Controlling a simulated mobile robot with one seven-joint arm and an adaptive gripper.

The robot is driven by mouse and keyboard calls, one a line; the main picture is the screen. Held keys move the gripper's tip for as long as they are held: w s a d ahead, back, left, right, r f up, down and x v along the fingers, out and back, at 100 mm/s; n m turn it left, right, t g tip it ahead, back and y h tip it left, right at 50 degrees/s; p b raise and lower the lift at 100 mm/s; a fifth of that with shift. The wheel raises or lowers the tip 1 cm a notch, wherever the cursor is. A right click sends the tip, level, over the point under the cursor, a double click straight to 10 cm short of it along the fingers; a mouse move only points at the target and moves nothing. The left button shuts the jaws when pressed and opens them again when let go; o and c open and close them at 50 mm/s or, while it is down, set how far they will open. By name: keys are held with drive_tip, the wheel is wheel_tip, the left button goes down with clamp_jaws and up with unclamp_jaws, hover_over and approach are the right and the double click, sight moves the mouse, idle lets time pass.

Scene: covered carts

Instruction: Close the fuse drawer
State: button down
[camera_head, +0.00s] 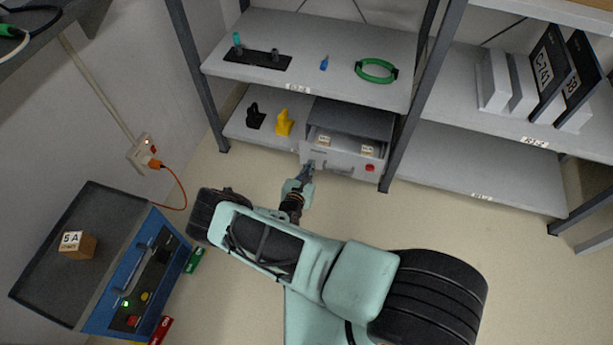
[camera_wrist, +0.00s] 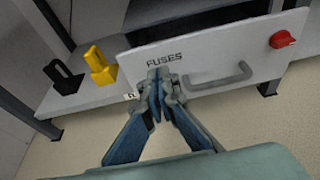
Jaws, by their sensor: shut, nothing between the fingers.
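The fuse drawer (camera_head: 341,165) is in a grey cabinet (camera_head: 352,116) on the lower shelf. It stands out from the cabinet, with its inside partly showing from above. In the wrist view its pale front (camera_wrist: 215,62) carries the word FUSES, a grey bar handle (camera_wrist: 218,80) and a red knob (camera_wrist: 282,39). My gripper (camera_wrist: 158,84) is shut and empty in front of the drawer's left part, left of the handle, with its tips close to the front. I cannot tell whether they touch it. The head view shows my gripper (camera_head: 308,172) at the drawer's left end.
Two small labelled blocks (camera_head: 323,140) (camera_head: 367,150) show at the drawer. A yellow object (camera_head: 284,123) and a black one (camera_head: 255,116) stand left of the cabinet. Dark shelf posts (camera_head: 408,98) flank the bay.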

sight(317, 148)
drive_tip(key=x, duration=0.2)
drive_tip(key=b+x, duration=0.1)
drive_tip(key=x, duration=0.1)
drive_tip(key=r+b+x, duration=0.1)
drive_tip(key=x, duration=0.1)
drive_tip(key=shift+w+d, duration=0.1)
drive_tip(key=shift+w, duration=0.2)
